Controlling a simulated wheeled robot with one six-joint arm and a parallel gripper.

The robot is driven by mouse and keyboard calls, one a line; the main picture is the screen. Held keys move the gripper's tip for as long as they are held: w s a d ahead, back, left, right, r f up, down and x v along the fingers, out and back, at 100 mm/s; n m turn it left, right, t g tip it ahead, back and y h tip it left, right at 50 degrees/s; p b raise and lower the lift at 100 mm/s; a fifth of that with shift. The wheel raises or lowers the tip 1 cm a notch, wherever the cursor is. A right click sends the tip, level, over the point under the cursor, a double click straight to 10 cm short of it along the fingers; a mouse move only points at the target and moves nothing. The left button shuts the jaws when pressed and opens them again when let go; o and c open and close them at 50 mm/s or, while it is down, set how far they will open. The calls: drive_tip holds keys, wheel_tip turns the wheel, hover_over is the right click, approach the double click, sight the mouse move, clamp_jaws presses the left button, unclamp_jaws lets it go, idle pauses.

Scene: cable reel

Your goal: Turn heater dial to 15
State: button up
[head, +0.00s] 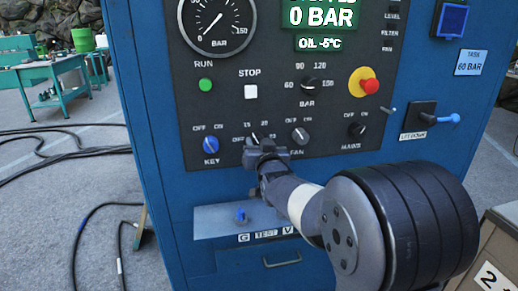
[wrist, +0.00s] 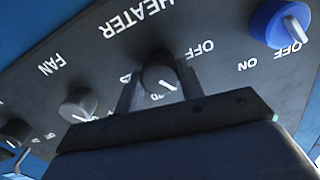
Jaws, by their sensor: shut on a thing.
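The heater dial (wrist: 158,77) is a small dark round knob with a white pointer line, under a HEATER label that appears upside down in the wrist view. The line points down and right there, between the OFF word and the numbers, which are partly hidden. My gripper (wrist: 157,88) has one finger on each side of the dial and is shut on it. In the head view my gripper (head: 257,150) covers much of the dial, and its marks 15 and 20 show just above.
The blue key knob (head: 210,145) is left of the dial and the fan knob (head: 299,135) is right. A grey ledge (head: 215,222) with a blue knob juts out below. The red stop button (head: 368,86) and blue-handled lever (head: 440,118) stick out at right.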

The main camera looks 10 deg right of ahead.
idle(0.4)
drive_tip(key=o, duration=1)
drive_tip(key=s, duration=1)
drive_tip(key=shift+s, duration=0.4)
drive_tip(key=w, duration=1.1)
drive_tip(key=shift+s, duration=0.1)
